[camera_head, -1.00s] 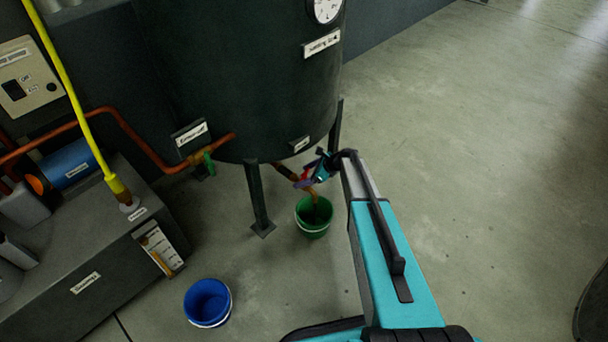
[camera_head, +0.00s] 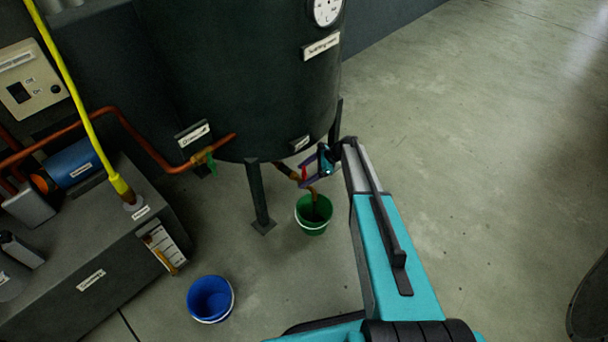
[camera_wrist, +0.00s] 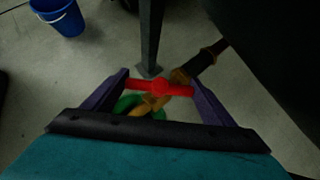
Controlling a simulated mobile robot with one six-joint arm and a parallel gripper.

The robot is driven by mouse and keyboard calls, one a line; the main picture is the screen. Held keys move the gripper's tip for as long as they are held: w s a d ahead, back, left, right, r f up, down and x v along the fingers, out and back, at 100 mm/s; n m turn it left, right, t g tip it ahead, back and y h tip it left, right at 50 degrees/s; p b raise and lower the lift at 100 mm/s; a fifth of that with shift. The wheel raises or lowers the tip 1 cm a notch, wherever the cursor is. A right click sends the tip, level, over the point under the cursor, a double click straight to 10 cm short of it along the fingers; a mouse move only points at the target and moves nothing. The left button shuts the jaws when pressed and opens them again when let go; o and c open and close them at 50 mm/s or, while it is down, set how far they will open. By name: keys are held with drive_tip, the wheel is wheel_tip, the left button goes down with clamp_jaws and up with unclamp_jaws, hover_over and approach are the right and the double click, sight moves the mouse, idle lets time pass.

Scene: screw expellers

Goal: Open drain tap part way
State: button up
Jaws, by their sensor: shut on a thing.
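The drain tap's red handle (camera_wrist: 160,88) lies crosswise between the purple fingers of my gripper (camera_wrist: 160,92) in the wrist view, one finger at each end. The brass tap body (camera_wrist: 180,76) and its spout show around the handle. In the head view my gripper (camera_head: 313,173) is at the drain pipe (camera_head: 286,171) low on the dark tank (camera_head: 250,75). The handle is small and partly hidden by the fingers there. A green bucket (camera_head: 313,228) stands under the spout. A brownish stream or spout end reaches toward it; I cannot tell which.
A blue bucket (camera_head: 210,299) stands on the floor at the lower left, also in the wrist view (camera_wrist: 70,20). A tank leg (camera_head: 258,200) is close left of the drain. A green-handled valve (camera_head: 208,160) sits on the copper pipe.

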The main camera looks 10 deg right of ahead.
drive_tip(key=shift+s+a, duration=0.2)
drive_tip(key=shift+a, duration=0.05)
drive_tip(key=o, duration=1)
drive_tip(key=shift+o, duration=0.2)
drive_tip(key=shift+w+d, duration=0.1)
drive_tip(key=shift+d, duration=0.05)
drive_tip(key=shift+d+r, duration=0.35)
drive_tip(key=shift+d, duration=0.05)
drive_tip(key=v, duration=1.2)
drive_tip(key=shift+d+r, duration=0.25)
drive_tip(key=shift+a, duration=0.1)
